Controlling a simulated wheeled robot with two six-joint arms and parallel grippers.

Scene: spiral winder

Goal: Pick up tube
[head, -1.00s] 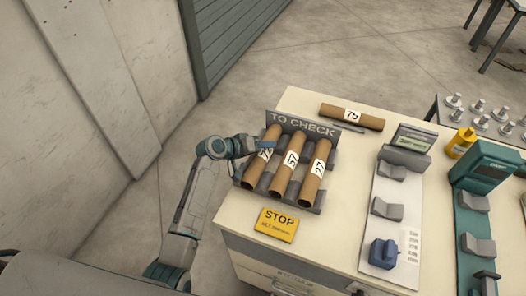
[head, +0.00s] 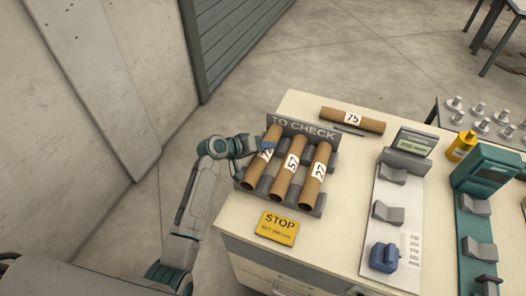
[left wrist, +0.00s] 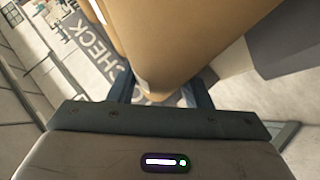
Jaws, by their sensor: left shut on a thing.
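Three brown cardboard tubes with white number labels lie side by side in the grey "TO CHECK" rack (head: 320,131). They are the left tube (head: 271,138), the middle tube (head: 285,181) and the right tube labelled 27 (head: 313,181). My left gripper (head: 260,146) reaches in from the left and is shut on the left tube, partly covering its label. In the left wrist view this tube (left wrist: 185,40) runs between the two fingers, large and close. The left tube still appears to lie in its rack slot. My right gripper is not in view.
Another tube labelled 75 (head: 352,120) lies at the back of the cream bench. A yellow STOP sign (head: 277,228) lies in front of the rack. A white measuring station (head: 390,205) and a green one (head: 478,215) stand to the right.

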